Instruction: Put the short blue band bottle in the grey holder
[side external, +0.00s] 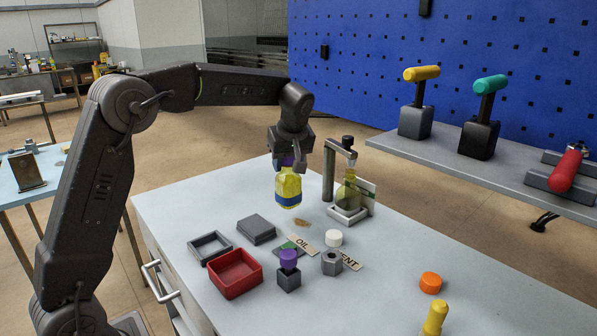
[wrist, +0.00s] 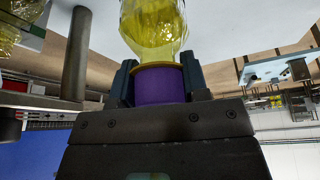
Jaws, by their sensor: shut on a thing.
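My gripper (side external: 289,154) is shut on the purple cap of a yellow bottle (side external: 288,184) with a blue band. The bottle hangs upright, apparently above the table, behind the boxes. In the wrist view, the purple cap (wrist: 160,85) sits between both fingers, and the yellow bottle body (wrist: 153,25) is cut off by the frame's top edge. A grey, open, shallow square holder (side external: 197,256) stands empty on the table at the left. It is in front of and to the left of the held bottle.
A red open box (side external: 233,287) and a grey block (side external: 256,230) stand beside the holder. A stand with an overhanging arm (side external: 328,172) holds another yellow bottle (side external: 347,196) close right of my gripper. Labels, caps and a small purple-topped piece (side external: 289,260) lie in front.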

